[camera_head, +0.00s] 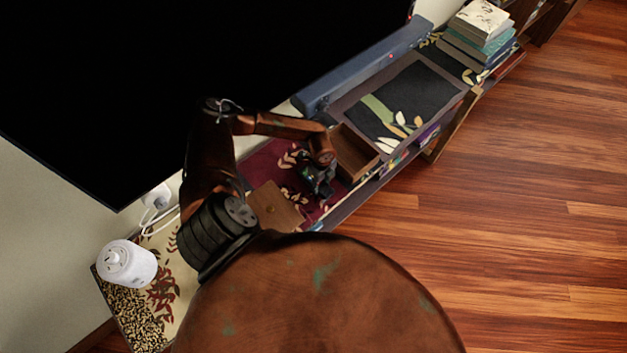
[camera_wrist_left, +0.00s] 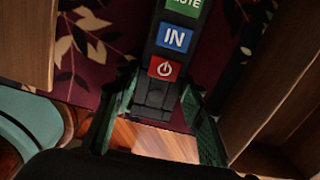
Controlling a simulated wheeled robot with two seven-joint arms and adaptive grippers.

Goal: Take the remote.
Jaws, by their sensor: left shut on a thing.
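The remote (camera_wrist_left: 170,62) is dark, with green, blue and red buttons. It shows in the left wrist view between the dark green fingers of my left gripper (camera_wrist_left: 158,96), which is shut on its near end. In the head view my left gripper (camera_head: 322,192) is low over the maroon floral surface (camera_head: 257,167) of the long shelf unit. The remote cannot be made out clearly there. Whether it still touches the surface I cannot tell. My right gripper is not in view.
A brown wooden box (camera_head: 355,152) stands just right of the gripper, and a brown wooden piece (camera_head: 273,206) to its left. A blue soundbar (camera_head: 362,66) lies behind, below a large black screen (camera_head: 150,80). A white cylinder (camera_head: 127,264) stands at left. Wooden floor lies clear at right.

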